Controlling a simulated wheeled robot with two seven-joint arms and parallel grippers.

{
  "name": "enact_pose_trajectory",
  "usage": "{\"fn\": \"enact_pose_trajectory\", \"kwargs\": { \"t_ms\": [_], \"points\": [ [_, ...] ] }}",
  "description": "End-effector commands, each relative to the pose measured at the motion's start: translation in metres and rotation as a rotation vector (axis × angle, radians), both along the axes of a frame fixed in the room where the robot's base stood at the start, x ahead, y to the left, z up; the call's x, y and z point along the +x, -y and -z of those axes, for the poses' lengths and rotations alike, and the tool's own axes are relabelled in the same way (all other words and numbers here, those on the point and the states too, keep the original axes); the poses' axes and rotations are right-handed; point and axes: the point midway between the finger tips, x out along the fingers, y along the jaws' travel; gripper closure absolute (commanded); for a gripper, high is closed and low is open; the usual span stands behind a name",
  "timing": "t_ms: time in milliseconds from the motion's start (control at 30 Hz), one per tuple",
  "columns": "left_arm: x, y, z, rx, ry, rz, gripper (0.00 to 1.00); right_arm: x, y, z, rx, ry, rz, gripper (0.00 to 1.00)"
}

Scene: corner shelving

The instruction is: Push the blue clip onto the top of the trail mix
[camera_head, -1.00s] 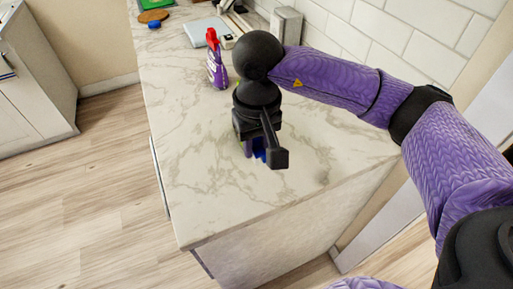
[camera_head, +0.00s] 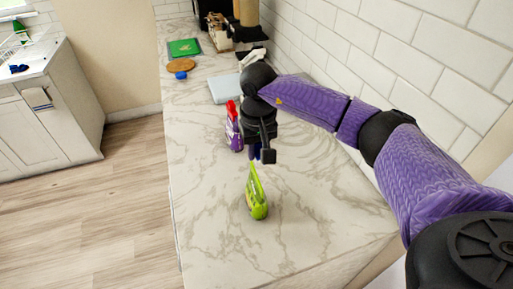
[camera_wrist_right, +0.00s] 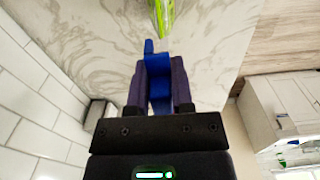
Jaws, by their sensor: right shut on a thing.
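The trail mix (camera_head: 257,198) is a bright green bag standing upright on the marble counter, narrow at its top. Its green shows at the top edge of the right wrist view (camera_wrist_right: 161,14). My right gripper (camera_head: 256,153) is shut on the blue clip (camera_wrist_right: 158,72), held between its two purple fingers. In the head view the gripper is just above and behind the bag, and the clip is mostly hidden by it. In the wrist view the clip and the bag are apart. My left gripper is not in view.
A purple spray bottle with a red top (camera_head: 233,128) stands just left of my right gripper. The tiled wall (camera_head: 400,75) bounds the right.

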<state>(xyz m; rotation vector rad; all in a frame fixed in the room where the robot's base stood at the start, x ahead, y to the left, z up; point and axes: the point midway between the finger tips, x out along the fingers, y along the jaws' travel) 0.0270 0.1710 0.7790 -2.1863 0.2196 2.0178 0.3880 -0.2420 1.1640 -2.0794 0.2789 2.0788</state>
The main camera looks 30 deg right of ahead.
Motion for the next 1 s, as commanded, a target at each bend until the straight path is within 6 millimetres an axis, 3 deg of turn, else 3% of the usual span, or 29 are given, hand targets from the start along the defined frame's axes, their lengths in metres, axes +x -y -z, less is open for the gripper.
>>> {"fn": "enact_pose_trajectory", "kwargs": {
  "t_ms": [500, 1000],
  "points": [
    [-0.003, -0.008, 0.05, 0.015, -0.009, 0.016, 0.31, 0.0, 0.0, 0.057, -0.001, 0.0, 0.001, 1.0],
    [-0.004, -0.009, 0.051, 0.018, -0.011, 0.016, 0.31, 0.0, 0.0, 0.058, 0.0, 0.001, 0.0, 1.0]
  ]
}}
